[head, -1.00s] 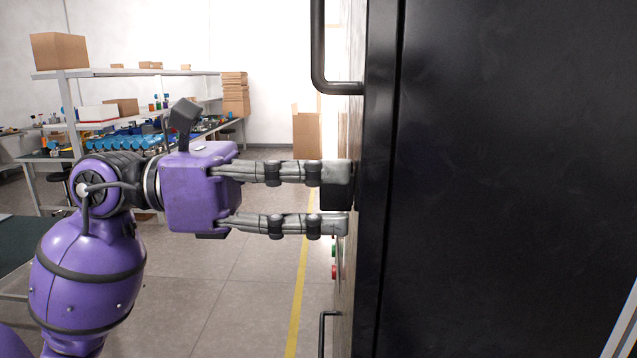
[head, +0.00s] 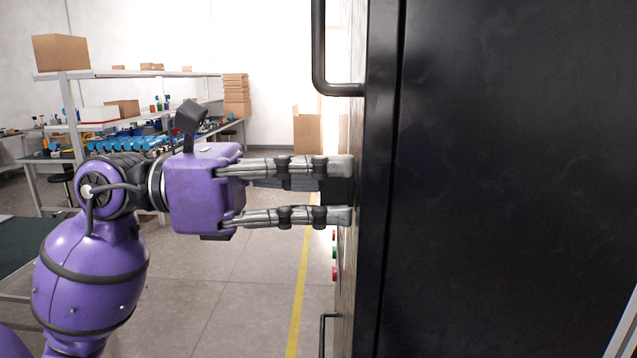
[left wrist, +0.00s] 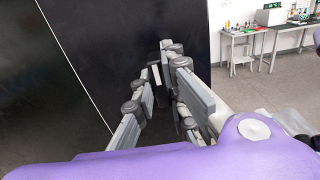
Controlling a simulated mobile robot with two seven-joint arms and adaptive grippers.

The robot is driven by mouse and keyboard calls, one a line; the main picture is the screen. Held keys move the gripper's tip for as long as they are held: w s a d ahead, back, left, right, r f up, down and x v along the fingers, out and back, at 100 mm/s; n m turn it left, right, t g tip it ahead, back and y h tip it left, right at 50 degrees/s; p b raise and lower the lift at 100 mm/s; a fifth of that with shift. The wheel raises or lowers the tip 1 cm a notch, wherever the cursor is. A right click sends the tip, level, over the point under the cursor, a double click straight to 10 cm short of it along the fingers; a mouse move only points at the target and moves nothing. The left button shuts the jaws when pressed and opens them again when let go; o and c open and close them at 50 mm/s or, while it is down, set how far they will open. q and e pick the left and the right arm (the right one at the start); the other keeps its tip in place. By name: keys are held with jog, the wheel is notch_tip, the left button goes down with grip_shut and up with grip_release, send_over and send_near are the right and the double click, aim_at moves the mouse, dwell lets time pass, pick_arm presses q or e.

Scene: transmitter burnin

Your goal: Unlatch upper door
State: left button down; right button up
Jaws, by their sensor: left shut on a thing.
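A large black cabinet (head: 510,180) fills the right of the head view. Its front face is seen almost edge-on, and its dark surface shows at the left of the left wrist view (left wrist: 60,90). A black bar handle (head: 319,50) stands out from the upper front. My left gripper (head: 342,190) is at the front below this handle, shut on a dark block-like latch (head: 340,190) between its fingertips. In the left wrist view the fingers (left wrist: 160,85) reach toward the cabinet and partly hide the latch. My right gripper is not in view.
A lower black handle (head: 323,335) and coloured buttons (head: 334,263) sit on the cabinet front below my gripper. Shelving (head: 140,73) with boxes and a workbench stand at the back left. The floor (head: 235,285) left of the cabinet is clear.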

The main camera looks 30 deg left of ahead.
pick_arm(q)
jog(key=shift+n+p, duration=0.75)
jog(key=shift+n, duration=0.45)
jog(key=shift+n+p, duration=0.3)
jog(key=shift+n, duration=0.3)
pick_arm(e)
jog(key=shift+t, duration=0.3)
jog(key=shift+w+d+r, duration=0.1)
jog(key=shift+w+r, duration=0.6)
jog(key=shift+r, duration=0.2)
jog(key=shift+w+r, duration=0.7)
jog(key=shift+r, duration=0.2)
pick_arm(q)
jog(key=shift+n+p, duration=0.6)
jog(key=shift+n, duration=0.2)
jog(key=shift+n+p, duration=0.5)
jog(key=shift+n, duration=0.4)
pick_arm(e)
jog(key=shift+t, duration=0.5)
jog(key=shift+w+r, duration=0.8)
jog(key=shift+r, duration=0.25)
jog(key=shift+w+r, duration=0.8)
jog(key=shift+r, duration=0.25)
